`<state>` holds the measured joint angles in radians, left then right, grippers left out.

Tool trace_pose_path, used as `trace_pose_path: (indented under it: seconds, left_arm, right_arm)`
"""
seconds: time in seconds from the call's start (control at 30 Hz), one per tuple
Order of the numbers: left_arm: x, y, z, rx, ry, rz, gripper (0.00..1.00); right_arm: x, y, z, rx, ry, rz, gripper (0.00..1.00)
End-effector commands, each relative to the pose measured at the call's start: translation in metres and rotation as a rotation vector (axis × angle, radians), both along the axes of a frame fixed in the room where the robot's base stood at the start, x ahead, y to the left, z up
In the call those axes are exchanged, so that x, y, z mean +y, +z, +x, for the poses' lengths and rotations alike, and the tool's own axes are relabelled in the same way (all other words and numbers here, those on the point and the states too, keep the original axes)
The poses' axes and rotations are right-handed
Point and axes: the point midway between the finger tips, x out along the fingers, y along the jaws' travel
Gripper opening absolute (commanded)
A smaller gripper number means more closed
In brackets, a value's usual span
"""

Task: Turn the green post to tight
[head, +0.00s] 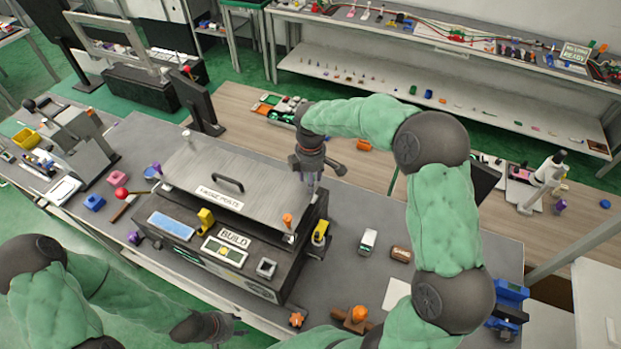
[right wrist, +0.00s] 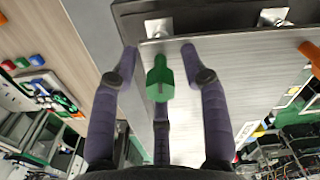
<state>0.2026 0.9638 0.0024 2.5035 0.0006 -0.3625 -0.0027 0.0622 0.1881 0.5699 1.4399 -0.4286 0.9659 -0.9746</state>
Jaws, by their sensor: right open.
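The green post (right wrist: 158,80) stands at the edge of the grey metal lid in the right wrist view. My right gripper (right wrist: 160,50) is open, with its dark fingers spread around the post and a gap on both sides. In the head view my right gripper (head: 317,172) hangs over the far right corner of the lid (head: 225,170) and hides the green post. An orange post (head: 287,220) stands at the lid's near right corner, and a pale post (head: 187,135) at its far left corner. My left gripper (head: 215,328) is low at the front, away from the lid; its finger opening is unclear.
The lid has a dark handle (head: 220,183) and a label. Below it are a BUILD panel (head: 226,248) and a yellow lever (head: 205,219). A yellow-topped block (head: 320,233) stands close to the right side. Small blocks and an orange handle (head: 357,315) lie on the bench.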

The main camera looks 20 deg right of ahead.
Motion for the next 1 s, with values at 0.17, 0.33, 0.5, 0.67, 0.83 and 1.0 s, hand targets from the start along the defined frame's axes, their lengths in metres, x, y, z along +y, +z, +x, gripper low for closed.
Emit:
trace_pose_path:
  seconds: [0.17,0.33,0.5,0.67,0.83,1.0]
  left_arm:
    - [0.0000,0.0000,0.0001,0.000,0.000,0.000,0.40]
    - [0.0000,0.0000,0.0001,0.000,0.000,0.000,0.40]
    - [0.0000,0.0000,0.0002,0.000,0.000,0.000,0.40]
    - [0.0000,-0.0002,0.0001,0.000,0.000,0.000,0.40]
    - [0.0001,-0.0011,0.0001,0.000,0.000,0.000,0.40]
    - [0.0000,-0.0029,0.0001,0.000,0.000,0.000,0.40]
  right_arm:
    - [-0.0001,-0.0002,0.0000,0.000,0.000,0.000,0.46]
    - [0.0000,0.0000,-0.0001,0.000,0.000,0.000,0.12]
    - [0.0000,-0.0001,-0.0001,0.000,0.000,0.000,0.00]
    - [0.0001,-0.0001,0.0000,0.000,-0.007,0.000,0.00]
    - [0.0002,-0.0004,0.0000,0.000,-0.049,0.000,0.00]
    - [0.0003,-0.0007,0.0001,0.000,-0.146,0.000,0.00]
